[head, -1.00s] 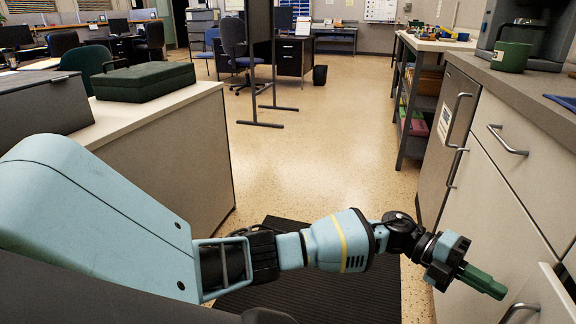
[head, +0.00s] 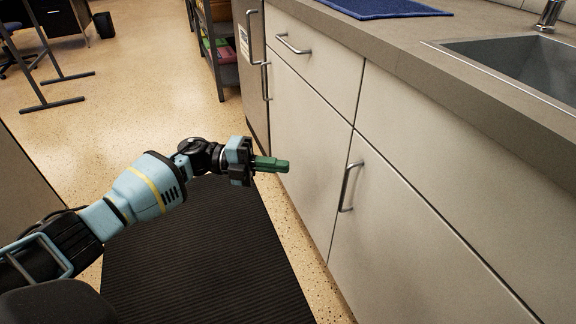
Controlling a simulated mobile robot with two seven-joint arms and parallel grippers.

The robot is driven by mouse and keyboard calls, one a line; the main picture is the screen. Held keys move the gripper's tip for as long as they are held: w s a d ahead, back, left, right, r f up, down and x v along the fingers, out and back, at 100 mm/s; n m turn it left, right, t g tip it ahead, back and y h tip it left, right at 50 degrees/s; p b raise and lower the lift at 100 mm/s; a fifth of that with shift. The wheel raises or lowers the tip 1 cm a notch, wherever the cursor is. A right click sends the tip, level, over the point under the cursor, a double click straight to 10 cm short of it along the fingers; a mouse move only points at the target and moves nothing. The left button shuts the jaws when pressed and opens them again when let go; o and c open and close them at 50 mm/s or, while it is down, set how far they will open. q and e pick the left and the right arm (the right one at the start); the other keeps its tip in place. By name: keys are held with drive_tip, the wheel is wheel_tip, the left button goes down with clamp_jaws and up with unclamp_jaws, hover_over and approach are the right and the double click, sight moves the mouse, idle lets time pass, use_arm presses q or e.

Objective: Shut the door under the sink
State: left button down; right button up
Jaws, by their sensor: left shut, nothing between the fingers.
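The door under the sink (head: 420,235) is a pale panel with an upright metal handle (head: 350,187) near its left edge. It looks flush with the fronts around it, with only thin seams showing; a very small gap cannot be ruled out. The sink (head: 525,65) is set in the counter above, at the right. My left gripper (head: 286,165) has green fingers, shut and empty, pointing right. In the picture it is left of the handle, in front of the neighbouring cabinet, and appears apart from it. My right gripper is not in view.
A drawer (head: 315,60) and a cabinet door (head: 300,140) lie left of the sink door. A blue cloth (head: 385,8) lies on the grey counter (head: 430,30). A dark ribbed mat (head: 200,260) covers the floor before the cabinets. Clear floor (head: 130,110) lies beyond.

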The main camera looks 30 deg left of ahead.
use_arm(q)
drive_tip(key=shift+w+v, duration=0.25)
drive_tip(key=shift+v, duration=0.95)
drive_tip(key=shift+w+v, duration=0.25)
drive_tip(key=shift+v, duration=0.95)
drive_tip(key=shift+a, duration=0.2)
